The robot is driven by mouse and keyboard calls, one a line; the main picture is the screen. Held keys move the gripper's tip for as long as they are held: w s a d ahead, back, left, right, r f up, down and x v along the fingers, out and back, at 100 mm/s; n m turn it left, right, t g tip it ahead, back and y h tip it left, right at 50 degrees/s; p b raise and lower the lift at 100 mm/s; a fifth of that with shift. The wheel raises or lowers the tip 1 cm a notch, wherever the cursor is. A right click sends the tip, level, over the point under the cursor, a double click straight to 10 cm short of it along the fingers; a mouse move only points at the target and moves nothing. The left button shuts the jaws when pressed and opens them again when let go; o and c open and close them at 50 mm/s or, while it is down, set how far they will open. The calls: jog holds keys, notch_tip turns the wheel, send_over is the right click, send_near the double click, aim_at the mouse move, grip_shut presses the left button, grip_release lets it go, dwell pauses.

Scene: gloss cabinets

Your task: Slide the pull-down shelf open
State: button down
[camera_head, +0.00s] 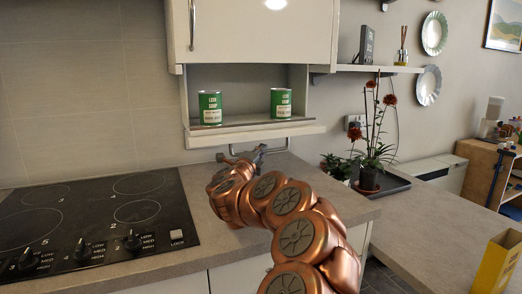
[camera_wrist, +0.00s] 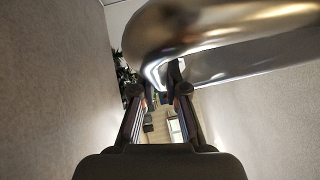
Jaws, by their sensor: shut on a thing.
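The pull-down shelf (camera_head: 250,134) hangs under the white upper cabinet, with its pale front edge facing me. Two green soup cans stand on it, a left can (camera_head: 210,108) and a right can (camera_head: 281,103). A metal bar handle (camera_head: 279,146) runs below the shelf. My gripper (camera_head: 256,155) is at this handle, under the shelf, and is small and partly hidden by my arm in the head view. In the wrist view the shiny curved handle (camera_wrist: 215,32) fills the upper part, and my gripper (camera_wrist: 159,93) is shut on it.
A black cooktop (camera_head: 95,217) lies on the counter at left, below the shelf's height. A potted red-flowered plant (camera_head: 370,150) stands in a dark tray at right. A yellow box (camera_head: 497,265) stands at the lower right. The cabinet door (camera_head: 255,35) above is closed.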

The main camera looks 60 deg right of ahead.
notch_tip(320, 180, down, 3)
jog(key=shift+f+b, duration=0.2)
jog(key=shift+b, duration=0.55)
jog(key=shift+r, duration=0.15)
jog(key=c, duration=1.2)
grip_release()
jog(key=shift+r, duration=0.1)
jog(key=shift+a, duration=0.15)
jog(key=shift+v, duration=5.9)
